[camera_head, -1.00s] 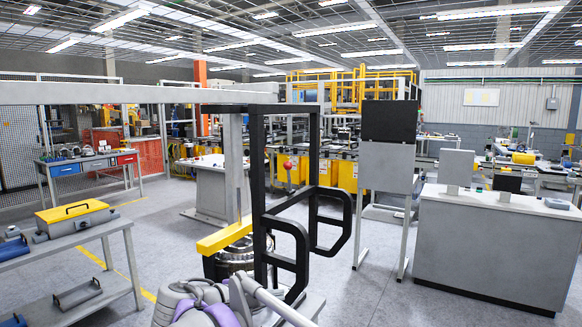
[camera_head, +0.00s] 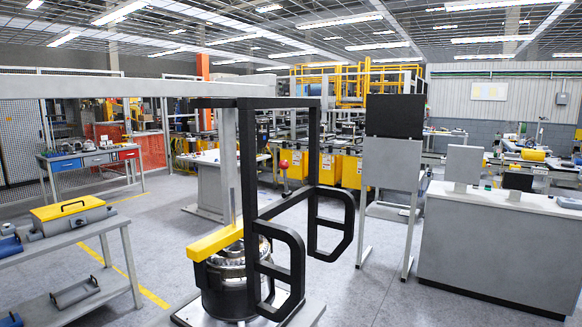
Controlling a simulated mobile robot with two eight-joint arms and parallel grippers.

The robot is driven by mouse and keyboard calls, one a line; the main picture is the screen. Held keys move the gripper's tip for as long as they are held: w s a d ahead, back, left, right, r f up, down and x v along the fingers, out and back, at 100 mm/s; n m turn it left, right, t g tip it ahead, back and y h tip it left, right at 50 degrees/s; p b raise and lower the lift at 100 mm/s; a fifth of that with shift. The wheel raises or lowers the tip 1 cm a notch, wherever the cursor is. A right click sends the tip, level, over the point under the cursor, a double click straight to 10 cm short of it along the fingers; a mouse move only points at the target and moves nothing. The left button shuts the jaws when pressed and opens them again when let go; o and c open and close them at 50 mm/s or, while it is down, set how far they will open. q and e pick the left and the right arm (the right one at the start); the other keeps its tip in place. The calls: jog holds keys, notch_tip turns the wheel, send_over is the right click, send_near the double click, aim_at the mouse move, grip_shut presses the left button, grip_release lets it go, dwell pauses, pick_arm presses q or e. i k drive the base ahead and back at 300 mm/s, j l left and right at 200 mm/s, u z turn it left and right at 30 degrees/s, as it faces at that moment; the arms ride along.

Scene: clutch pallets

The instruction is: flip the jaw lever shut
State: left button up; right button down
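A lever with a red ball knob (camera_head: 284,164) shows just behind the black tube frame (camera_head: 248,190); it stands near upright. It looks like the jaw lever, but I cannot tell what it is fixed to. The frame has two black loop handles (camera_head: 292,262) on its right side. A yellow bar (camera_head: 217,241) extends from the frame over a round metal clutch (camera_head: 232,280) with a dark body, on a light grey plate (camera_head: 308,309). The jaws cannot be made out. Neither of my grippers is in view.
A long grey beam (camera_head: 100,87) crosses the upper left to the frame. A grey bench (camera_head: 92,232) with a yellow-topped part (camera_head: 70,208) stands at left, and a grey counter (camera_head: 490,240) at right.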

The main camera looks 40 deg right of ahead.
aim_at(284, 165)
jog(key=i+l, duration=0.15)
jog(key=l, duration=0.2)
jog(key=i+l, duration=0.15)
jog(key=l, duration=0.25)
jog(key=i+l, duration=0.2)
jog(key=l, duration=0.15)
jog(key=i+l, duration=0.15)
jog(key=l, duration=0.25)
jog(key=j+u, duration=0.05)
